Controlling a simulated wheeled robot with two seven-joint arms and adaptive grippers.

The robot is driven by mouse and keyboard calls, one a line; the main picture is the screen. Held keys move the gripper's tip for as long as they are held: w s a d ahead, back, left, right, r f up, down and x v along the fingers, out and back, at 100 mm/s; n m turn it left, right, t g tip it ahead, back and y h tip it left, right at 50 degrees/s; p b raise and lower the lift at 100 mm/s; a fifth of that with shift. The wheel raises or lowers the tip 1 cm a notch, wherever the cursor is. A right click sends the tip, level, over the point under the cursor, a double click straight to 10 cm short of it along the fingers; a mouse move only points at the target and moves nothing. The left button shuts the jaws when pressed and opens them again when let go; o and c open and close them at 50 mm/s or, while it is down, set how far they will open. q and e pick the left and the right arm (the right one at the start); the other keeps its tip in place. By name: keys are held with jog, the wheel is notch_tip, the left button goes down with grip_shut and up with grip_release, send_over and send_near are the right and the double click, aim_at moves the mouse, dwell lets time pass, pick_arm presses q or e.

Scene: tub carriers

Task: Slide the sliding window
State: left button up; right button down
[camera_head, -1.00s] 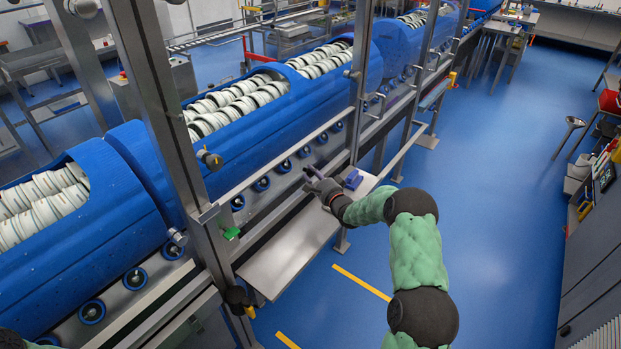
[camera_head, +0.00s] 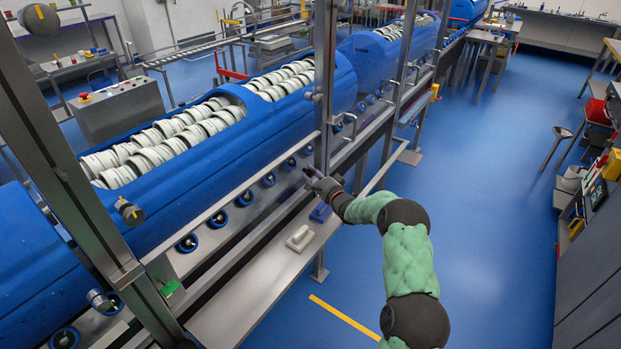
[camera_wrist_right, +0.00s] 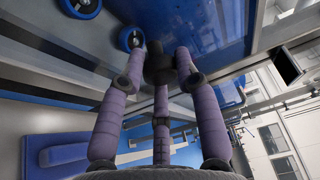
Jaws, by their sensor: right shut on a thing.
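The sliding window appears as a clear pane, hard to make out, in a steel frame (camera_head: 325,75) in front of the blue tub machine. Most of the knob is hidden in the head view. My left gripper is not in view.
Blue floor (camera_head: 480,210) is clear at right.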

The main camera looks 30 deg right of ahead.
dwell(0.3)
jog(key=c, duration=0.9)
grip_release()
jog(key=shift+s, duration=0.1)
jog(key=s, duration=1.1)
jog(key=shift+s, duration=0.4)
